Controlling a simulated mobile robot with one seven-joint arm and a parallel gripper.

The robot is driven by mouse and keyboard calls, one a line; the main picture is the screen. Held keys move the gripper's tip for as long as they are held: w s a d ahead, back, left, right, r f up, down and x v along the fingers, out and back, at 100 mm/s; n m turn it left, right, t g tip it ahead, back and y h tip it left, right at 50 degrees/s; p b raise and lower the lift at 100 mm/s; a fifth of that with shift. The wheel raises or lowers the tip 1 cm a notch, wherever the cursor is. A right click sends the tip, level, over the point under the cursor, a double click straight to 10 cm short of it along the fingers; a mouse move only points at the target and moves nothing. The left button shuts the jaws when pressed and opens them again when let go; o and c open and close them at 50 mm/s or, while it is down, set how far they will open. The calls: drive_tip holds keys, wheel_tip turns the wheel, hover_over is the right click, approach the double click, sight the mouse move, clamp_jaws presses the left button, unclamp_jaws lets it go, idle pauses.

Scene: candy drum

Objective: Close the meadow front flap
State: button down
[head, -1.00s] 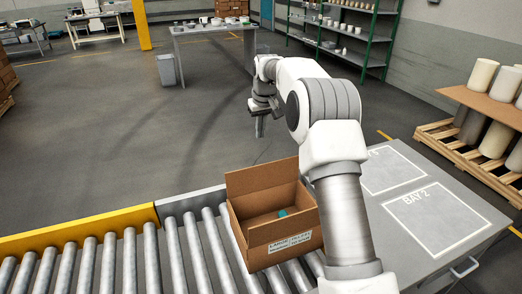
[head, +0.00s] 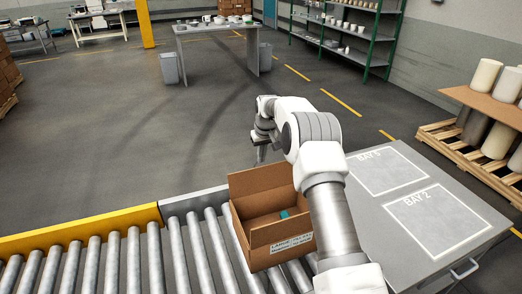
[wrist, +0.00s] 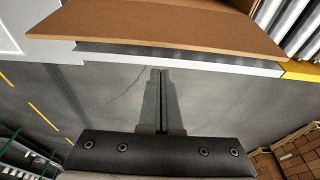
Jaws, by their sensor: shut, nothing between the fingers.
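An open cardboard box (head: 272,230) stands on the roller conveyor, with a printed label on its near side that is too small to read. A tall brown flap (head: 262,181) stands up along its far side. A small teal thing (head: 284,214) shows inside. My gripper (head: 262,156) hangs beyond that flap, apart from it, partly hidden by my arm. In the wrist view my gripper's fingers (wrist: 162,74) are together and empty, pointing toward a long brown flap edge (wrist: 150,28). My arm hides the box's right side, and I cannot tell which flap is called meadow front.
A grey table (head: 435,215) marked with bays lies right of the box, bare on top. A yellow conveyor rail (head: 80,230) runs along the left. The floor (head: 150,130) beyond the conveyor is clear. A pallet with rolls (head: 485,150) stands at the far right.

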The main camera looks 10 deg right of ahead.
drive_tip(key=shift+s+d+r, duration=0.1)
drive_tip(key=shift+s+d, duration=0.05)
drive_tip(key=shift+s, duration=0.6)
drive_tip(key=shift+s+d, duration=0.1)
drive_tip(key=shift+s, duration=0.6)
drive_tip(key=shift+s+b, duration=0.1)
drive_tip(key=shift+b, duration=0.2)
